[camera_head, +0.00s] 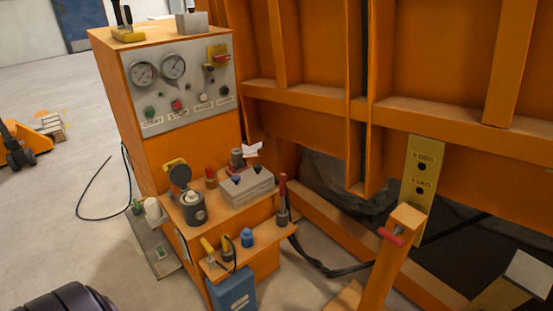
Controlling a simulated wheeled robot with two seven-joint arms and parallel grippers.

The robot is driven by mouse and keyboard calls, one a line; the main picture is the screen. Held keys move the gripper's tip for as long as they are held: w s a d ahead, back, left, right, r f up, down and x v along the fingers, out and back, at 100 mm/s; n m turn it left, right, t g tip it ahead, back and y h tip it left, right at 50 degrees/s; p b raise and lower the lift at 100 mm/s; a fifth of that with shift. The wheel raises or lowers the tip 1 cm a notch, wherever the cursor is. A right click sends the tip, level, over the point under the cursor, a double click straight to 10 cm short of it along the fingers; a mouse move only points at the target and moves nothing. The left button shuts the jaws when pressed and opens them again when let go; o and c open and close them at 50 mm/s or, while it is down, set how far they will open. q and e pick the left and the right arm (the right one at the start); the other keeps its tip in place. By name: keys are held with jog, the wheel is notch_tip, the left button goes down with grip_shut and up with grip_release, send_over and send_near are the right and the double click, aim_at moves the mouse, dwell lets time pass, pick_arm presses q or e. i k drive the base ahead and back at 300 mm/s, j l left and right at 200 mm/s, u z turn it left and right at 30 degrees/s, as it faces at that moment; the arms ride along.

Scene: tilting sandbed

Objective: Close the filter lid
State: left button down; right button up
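The filter is a dark grey cup (196,214) standing on the orange shelf of the machine, left of the middle. Its round dark lid (180,175) stands raised and tilted up at the back of the cup, so the cup is open. A pale piece (192,197) shows in the cup's mouth. A yellow part (174,163) shows behind the lid. Neither gripper is in view. A dark rounded part at the bottom left looks like part of my own arm.
A grey block (247,187) with dark knobs sits right of the filter, and a red-handled lever (283,195) stands beyond it. A lower shelf (262,246) holds small yellow and blue items. A gauge panel (182,86) rises behind. The floor at left is mostly clear.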

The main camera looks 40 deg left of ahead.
aim_at(181, 175)
jog(key=j+z, duration=0.75)
jog(key=k+j+z, duration=0.15)
jog(key=j+z, duration=0.25)
jog(key=k+j+z, duration=0.1)
jog(key=z, duration=0.25)
jog(key=k+j, duration=0.25)
jog(key=j, duration=0.25)
jog(key=k+j, duration=0.3)
jog(key=j, duration=0.2)
jog(key=k+j, duration=0.25)
jog(key=j, duration=0.25)
jog(key=k+j, duration=0.25)
jog(key=j, duration=0.25)
jog(key=k+j, duration=0.25)
jog(key=j, duration=0.25)
jog(key=k+j, duration=0.3)
jog(key=j, duration=0.15)
jog(key=k+j, duration=0.25)
jog(key=j, duration=0.25)
jog(key=k+j, duration=0.25)
jog(key=j, duration=0.25)
jog(key=j+z, duration=0.15)
jog(key=z, duration=0.2)
jog(key=k+j+z, duration=0.1)
jog(key=z, duration=0.25)
